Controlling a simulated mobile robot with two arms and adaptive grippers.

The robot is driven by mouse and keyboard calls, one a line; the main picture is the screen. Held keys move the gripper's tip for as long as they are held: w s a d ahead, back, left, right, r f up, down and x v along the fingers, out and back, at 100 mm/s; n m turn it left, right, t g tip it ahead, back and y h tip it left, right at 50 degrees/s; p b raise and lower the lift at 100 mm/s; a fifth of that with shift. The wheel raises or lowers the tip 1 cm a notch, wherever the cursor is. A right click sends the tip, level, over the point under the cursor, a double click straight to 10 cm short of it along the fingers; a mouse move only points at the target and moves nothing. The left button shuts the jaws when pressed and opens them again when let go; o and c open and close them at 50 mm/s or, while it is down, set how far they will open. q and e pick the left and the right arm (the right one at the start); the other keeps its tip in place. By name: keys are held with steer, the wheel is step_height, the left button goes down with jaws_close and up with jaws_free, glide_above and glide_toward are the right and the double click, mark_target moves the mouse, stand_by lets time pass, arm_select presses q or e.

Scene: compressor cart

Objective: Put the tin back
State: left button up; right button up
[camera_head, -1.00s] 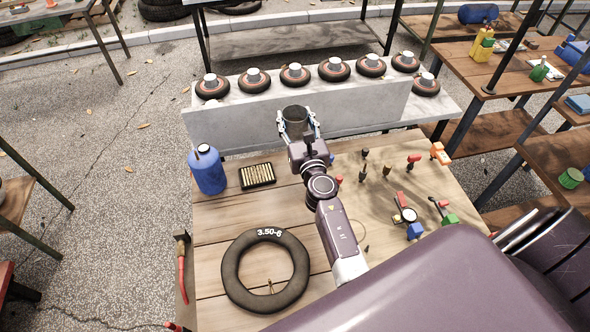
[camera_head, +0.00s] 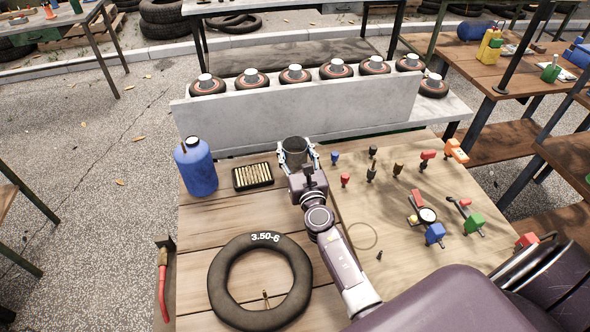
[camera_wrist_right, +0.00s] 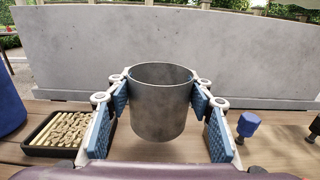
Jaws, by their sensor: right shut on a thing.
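The tin is a plain grey open-topped cylinder (camera_head: 295,150), upright at the back of the wooden table, in front of the grey upright panel. My right gripper (camera_head: 296,160) is shut on it, a finger on each side. In the right wrist view the tin (camera_wrist_right: 161,105) sits between the blue finger pads (camera_wrist_right: 161,100), and its inside looks empty. I cannot tell whether its base touches the table. My left gripper is not in view.
A blue jug (camera_head: 197,168) and a black tray of tan plugs (camera_head: 252,176) stand left of the tin. A tyre (camera_head: 260,282) lies in front. Several small coloured tools, including a gauge (camera_head: 427,215), lie to the right. The grey panel (camera_head: 300,112) rises close behind.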

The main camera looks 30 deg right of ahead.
mark_target(298, 169)
steer(key=shift+f+b, duration=1.5)
steer(key=shift+f, duration=0.85)
steer(key=shift+f, duration=0.2)
steer(key=o, duration=1.2)
steer(key=shift+c, duration=0.2)
steer(key=shift+r, duration=0.1)
steer(key=shift+s+r, duration=0.1)
steer(key=shift+s, duration=0.05)
steer(key=v, duration=0.7)
steer(key=shift+s+a, duration=0.1)
steer(key=shift+s, duration=0.05)
